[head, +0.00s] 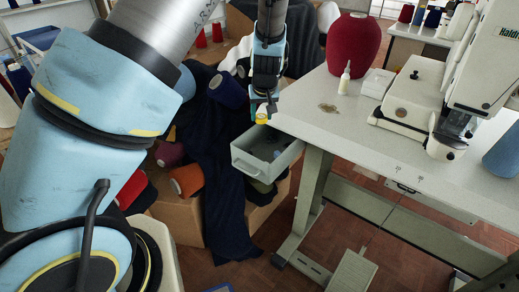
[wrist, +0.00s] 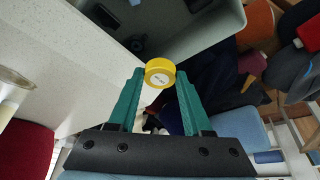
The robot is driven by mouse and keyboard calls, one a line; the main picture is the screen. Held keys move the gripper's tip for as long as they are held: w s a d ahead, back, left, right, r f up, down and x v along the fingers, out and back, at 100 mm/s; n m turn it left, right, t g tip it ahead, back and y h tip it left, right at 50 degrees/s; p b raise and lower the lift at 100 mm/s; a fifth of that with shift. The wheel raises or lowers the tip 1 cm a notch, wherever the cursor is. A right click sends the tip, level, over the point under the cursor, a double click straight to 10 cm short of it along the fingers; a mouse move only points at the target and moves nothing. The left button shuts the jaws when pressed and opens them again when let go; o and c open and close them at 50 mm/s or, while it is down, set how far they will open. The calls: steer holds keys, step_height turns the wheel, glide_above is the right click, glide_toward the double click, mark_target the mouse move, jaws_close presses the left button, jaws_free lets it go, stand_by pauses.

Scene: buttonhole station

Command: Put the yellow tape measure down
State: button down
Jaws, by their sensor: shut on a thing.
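The yellow tape measure (head: 261,118) is a small round disc with a pale label. My gripper (head: 263,108) is shut on it. In the wrist view the tape measure (wrist: 160,73) sits between the tips of the two green fingers, its label face toward the camera. It is held in the air by the left edge of the sewing table (head: 320,118), near the far rim of a grey-green open bin (head: 252,168). The bin also shows in the wrist view (wrist: 222,32), beyond the fingertips. Dark items lie inside it.
On the table are a dark red cone (head: 354,45), a small white bottle (head: 344,80), a brass-coloured piece (head: 327,107) and a sewing machine (head: 411,101). Left of the bin, a cardboard box (head: 180,220) holds cones and dark cloth. The front of the tabletop is clear.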

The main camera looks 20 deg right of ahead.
mark_target(261, 150)
step_height(261, 150, down, 13)
steer(key=shift+p, duration=0.75)
steer(key=shift+f, duration=0.1)
steer(key=shift+c, duration=1.6)
jaws_free()
steer(key=shift+r, duration=0.25)
steer(key=v, duration=1.1)
steer(key=shift+s+r+b, duration=0.25)
steer(key=shift+r+b, duration=0.1)
steer(key=shift+b, duration=0.1)
